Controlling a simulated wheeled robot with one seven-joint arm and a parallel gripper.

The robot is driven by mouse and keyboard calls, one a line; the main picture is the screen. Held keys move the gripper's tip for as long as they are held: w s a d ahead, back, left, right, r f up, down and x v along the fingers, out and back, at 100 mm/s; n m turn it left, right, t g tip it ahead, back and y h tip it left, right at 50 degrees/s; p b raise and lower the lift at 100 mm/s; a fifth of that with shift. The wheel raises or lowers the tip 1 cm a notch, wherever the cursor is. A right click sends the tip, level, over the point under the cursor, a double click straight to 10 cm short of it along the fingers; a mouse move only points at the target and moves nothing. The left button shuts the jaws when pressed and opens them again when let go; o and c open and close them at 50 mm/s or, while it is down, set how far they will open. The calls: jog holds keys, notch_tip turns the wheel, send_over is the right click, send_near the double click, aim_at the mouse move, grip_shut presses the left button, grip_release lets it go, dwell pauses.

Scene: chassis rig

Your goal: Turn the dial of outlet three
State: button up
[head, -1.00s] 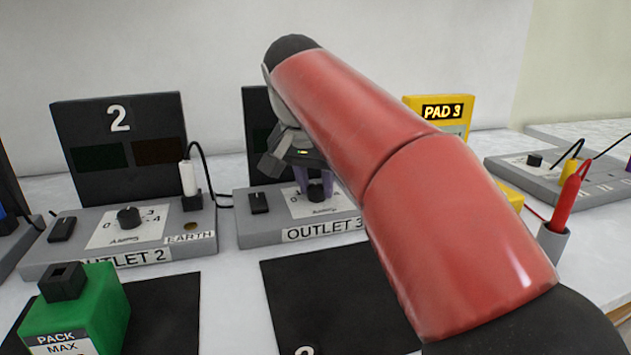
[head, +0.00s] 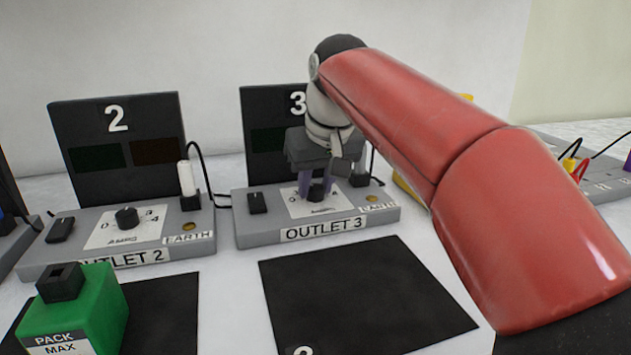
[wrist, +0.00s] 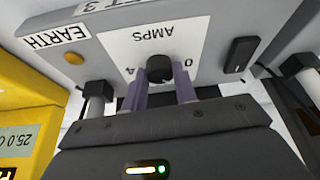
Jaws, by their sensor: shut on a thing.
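Outlet three (head: 250,235) is a grey box with a black back panel marked 3, in the middle of the head view. Its black dial (head: 317,193) sits on a white AMPS scale, and it also shows in the wrist view (wrist: 159,68). My gripper (head: 317,188) reaches down over the dial, its purple fingers on either side of the knob. In the wrist view my gripper (wrist: 160,88) is shut on the dial. The fingers and gripper body hide part of the scale, so the exact setting is unclear.
Outlet 2 (head: 60,260) stands to the left with its own dial. A green pack (head: 95,310) is at the front left. A black mat (head: 365,295) lies bare before outlet three. A yellow unit (wrist: 25,120) is close beside the gripper in the wrist view.

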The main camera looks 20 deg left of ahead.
jog(key=n+g+y, duration=0.1)
jog(key=n, duration=0.3)
jog(key=shift+w+d, duration=0.1)
jog(key=shift+w, duration=0.05)
jog(key=shift+n+g+y, duration=0.4)
jog(key=shift+n+g, duration=0.3)
jog(key=shift+n, duration=1.1)
jog(key=o, duration=1)
jog(key=shift+c, duration=0.2)
jog(key=v, duration=0.7)
jog(key=shift+r, duration=0.35)
jog(key=shift+d, duration=0.15)
